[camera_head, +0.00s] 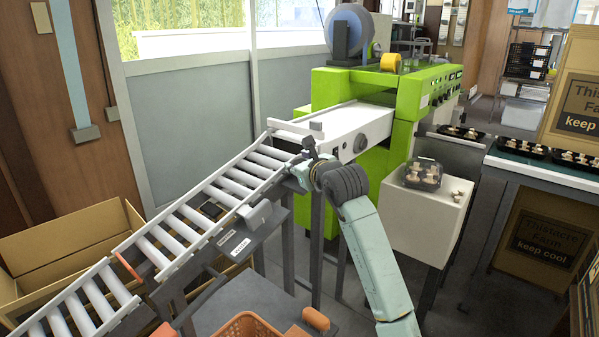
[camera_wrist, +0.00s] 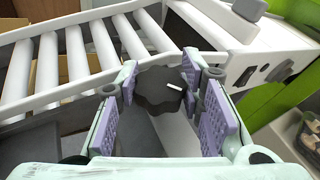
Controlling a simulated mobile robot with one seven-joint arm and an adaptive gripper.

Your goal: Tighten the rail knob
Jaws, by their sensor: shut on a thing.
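The rail knob (camera_wrist: 153,92) is dark, round and lobed, with a short white mark on its face pointing right in the wrist view. It sits at the side of the roller conveyor's rail, close to the green machine's end. In the head view my gripper (camera_head: 303,172) is at the conveyor's upper end, and I cannot make out the knob there.
The roller conveyor (camera_head: 178,268) slopes down to the left. The green machine (camera_head: 337,90) with its white infeed (camera_head: 357,122) stands behind my gripper. A white stand (camera_head: 424,227) with a mushroom tray is at right.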

